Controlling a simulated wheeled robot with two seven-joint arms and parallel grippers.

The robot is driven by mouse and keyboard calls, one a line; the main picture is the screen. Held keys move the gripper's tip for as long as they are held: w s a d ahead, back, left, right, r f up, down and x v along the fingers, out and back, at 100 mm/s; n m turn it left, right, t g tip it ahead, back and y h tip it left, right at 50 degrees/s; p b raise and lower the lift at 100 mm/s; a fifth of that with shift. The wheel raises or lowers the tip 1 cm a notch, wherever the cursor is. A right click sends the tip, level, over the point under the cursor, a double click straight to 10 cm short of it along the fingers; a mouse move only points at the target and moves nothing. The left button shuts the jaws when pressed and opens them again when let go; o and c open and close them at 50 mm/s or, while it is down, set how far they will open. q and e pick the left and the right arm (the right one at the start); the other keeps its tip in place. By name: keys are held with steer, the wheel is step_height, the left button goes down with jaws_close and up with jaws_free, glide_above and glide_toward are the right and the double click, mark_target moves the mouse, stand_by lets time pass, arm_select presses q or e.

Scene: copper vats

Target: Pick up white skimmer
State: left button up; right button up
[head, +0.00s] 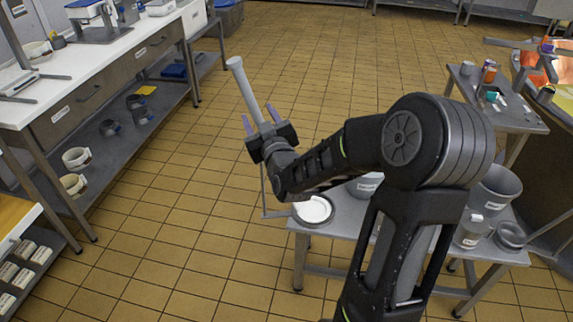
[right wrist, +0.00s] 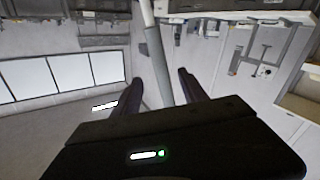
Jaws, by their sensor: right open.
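The white skimmer (head: 314,210) shows as a round white disc with a grey rim at the left corner of the low metal table. A thin metal rod runs left from it and up behind my right gripper, and a thick pale grey handle (head: 242,80) rises above the gripper. These look like one piece, but the join is partly hidden. My right gripper (head: 259,117) is open, with the handle between its spread fingers. The right wrist view shows the handle (right wrist: 157,58) between the fingertips; I cannot tell if either finger touches it. My left gripper is not in view.
The low metal table (head: 345,215) bears a grey pot (head: 366,185), a bucket (head: 497,187) and a jug (head: 470,233), partly behind my right arm. A long counter (head: 110,60) with a lower shelf runs along the left. The tiled floor between is clear.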

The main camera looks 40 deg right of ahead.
mark_target(252, 104)
steer(key=shift+w, duration=0.15)
steer(key=shift+p+x, duration=0.35)
steer(key=shift+x, duration=0.9)
steer(key=shift+f, duration=0.15)
steer(key=shift+w+d, duration=0.15)
steer(key=shift+w, duration=0.1)
steer(key=p+x, duration=0.2)
steer(key=x, duration=0.2)
steer(key=shift+w, duration=0.3)
jaws_close()
